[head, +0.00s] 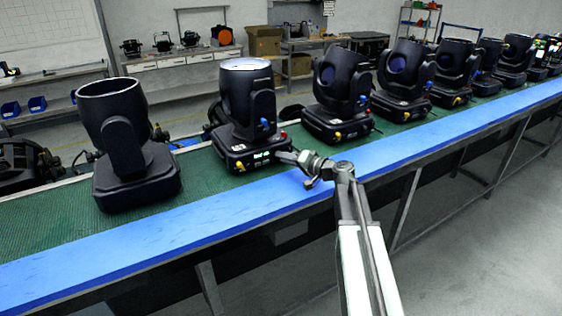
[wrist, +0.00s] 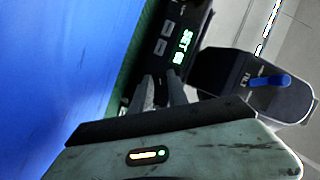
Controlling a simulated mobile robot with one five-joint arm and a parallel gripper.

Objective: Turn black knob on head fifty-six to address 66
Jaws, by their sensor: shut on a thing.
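A black moving head (head: 248,100) stands upright on the green belt, its base facing me. Its small display (head: 262,155) is lit, and in the wrist view the display (wrist: 182,46) shows green characters that seem to start with "SET"; the number is too small to read surely. My gripper (head: 283,156) is at the right end of this base's front panel. In the wrist view my gripper (wrist: 161,80) has its two grey fingers close together against the panel below the display. They are shut on the black knob, which the fingers hide. No head number is legible.
A blue knob (wrist: 270,81) sticks out from the head's yoke near my gripper. Another black head (head: 118,130) stands to the left, and several more line the belt to the right. A blue rail (head: 130,240) edges the belt.

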